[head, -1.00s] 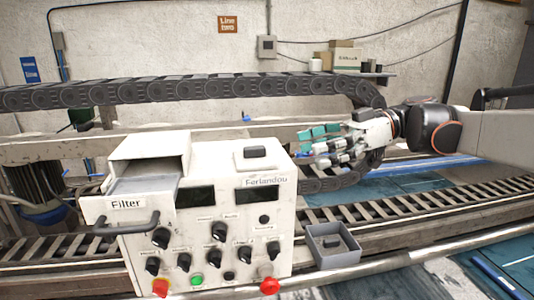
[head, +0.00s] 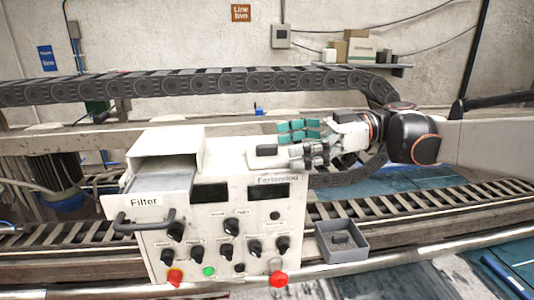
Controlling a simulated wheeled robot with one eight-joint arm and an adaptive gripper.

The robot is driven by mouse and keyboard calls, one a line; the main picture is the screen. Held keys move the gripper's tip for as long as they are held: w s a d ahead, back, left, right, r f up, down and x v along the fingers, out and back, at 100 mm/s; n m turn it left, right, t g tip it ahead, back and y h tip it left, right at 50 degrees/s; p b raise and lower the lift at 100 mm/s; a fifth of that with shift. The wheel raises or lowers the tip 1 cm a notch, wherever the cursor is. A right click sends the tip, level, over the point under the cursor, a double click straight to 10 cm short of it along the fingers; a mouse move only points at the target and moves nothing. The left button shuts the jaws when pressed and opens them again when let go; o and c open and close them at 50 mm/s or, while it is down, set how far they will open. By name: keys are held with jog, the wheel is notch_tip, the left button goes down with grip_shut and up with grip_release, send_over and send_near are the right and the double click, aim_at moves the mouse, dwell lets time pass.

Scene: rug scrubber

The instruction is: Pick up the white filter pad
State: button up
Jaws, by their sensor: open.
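A white control box (head: 230,190) has an open drawer labelled Filter (head: 145,202) at its left. The drawer's inside (head: 163,174) looks pale grey, and I cannot make out a separate pad there. A small dark block (head: 267,150) sits on the box's top right, seemingly on a thin white slab that I cannot clearly tell from the white top. My gripper (head: 290,143) is open, with teal finger pads. It points left and its fingertips are just right of the dark block, overlapping the box's top right edge in the picture.
A grey open tray (head: 341,251) with a small grey block inside stands right of the box. A roller conveyor (head: 420,202) runs behind it. A black cable chain (head: 200,85) crosses above and behind. Red knobs (head: 278,279) stick out at the box's front.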

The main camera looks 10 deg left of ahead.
aim_at(267, 145)
jog(key=x, duration=0.1)
jog(key=p+x, duration=0.1)
jog(key=x, duration=0.3)
jog(key=shift+s+r+p, duration=0.15)
jog(key=shift+r+p, duration=0.1)
jog(key=shift+p, duration=0.15)
jog(key=shift+d, duration=0.15)
jog(key=shift+c, duration=0.2)
jog(key=c, duration=1.1)
